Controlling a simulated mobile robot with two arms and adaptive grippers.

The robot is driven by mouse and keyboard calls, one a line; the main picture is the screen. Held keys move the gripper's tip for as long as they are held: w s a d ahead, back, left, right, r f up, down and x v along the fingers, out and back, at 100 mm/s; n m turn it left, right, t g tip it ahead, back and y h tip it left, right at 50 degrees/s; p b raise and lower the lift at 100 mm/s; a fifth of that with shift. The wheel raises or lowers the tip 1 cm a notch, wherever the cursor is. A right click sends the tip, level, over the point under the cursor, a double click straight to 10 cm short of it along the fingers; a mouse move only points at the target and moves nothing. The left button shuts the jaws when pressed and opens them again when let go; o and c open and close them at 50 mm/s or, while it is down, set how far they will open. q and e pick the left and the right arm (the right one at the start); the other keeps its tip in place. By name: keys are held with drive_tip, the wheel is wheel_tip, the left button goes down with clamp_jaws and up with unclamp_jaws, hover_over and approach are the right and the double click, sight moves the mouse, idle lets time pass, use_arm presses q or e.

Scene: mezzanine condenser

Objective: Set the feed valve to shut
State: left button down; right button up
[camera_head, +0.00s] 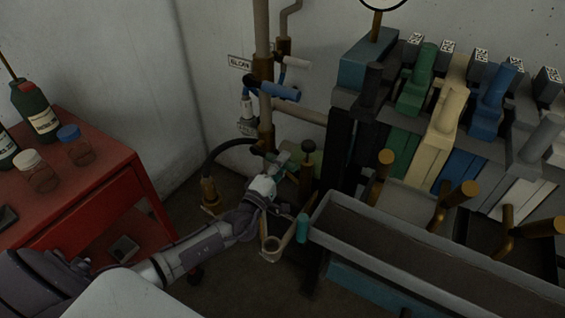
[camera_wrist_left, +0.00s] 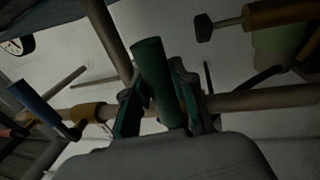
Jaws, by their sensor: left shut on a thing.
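My left gripper (camera_head: 277,162) reaches in low beside the upright pipe. In the left wrist view, my left gripper (camera_wrist_left: 160,100) is shut on a green valve handle (camera_wrist_left: 150,62), with one dark finger on each side of it. The handle lies across the pipe (camera_wrist_left: 265,98) behind it, and its pivot is hidden by the gripper. In the head view the handle is mostly hidden by the gripper. No label naming the feed valve is readable. My right gripper is not in view.
A blue lever (camera_head: 280,91) and a pale lever (camera_head: 294,62) stick out from the pipes above, near a small sign (camera_head: 240,63). A black hose (camera_head: 226,145) curves left of the gripper. A grey trough (camera_head: 400,246) stands right, a red cart (camera_head: 100,185) left.

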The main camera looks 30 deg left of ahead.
use_arm(q)
drive_tip(key=shift+f, duration=0.2)
drive_tip(key=c, duration=1.2)
unclamp_jaws()
drive_tip(key=shift+o, duration=1.4)
drive_tip(key=shift+r, duration=0.1)
drive_tip(key=shift+s, duration=0.15)
drive_tip(key=v, duration=1.1)
drive_tip(key=shift+s, duration=0.4)
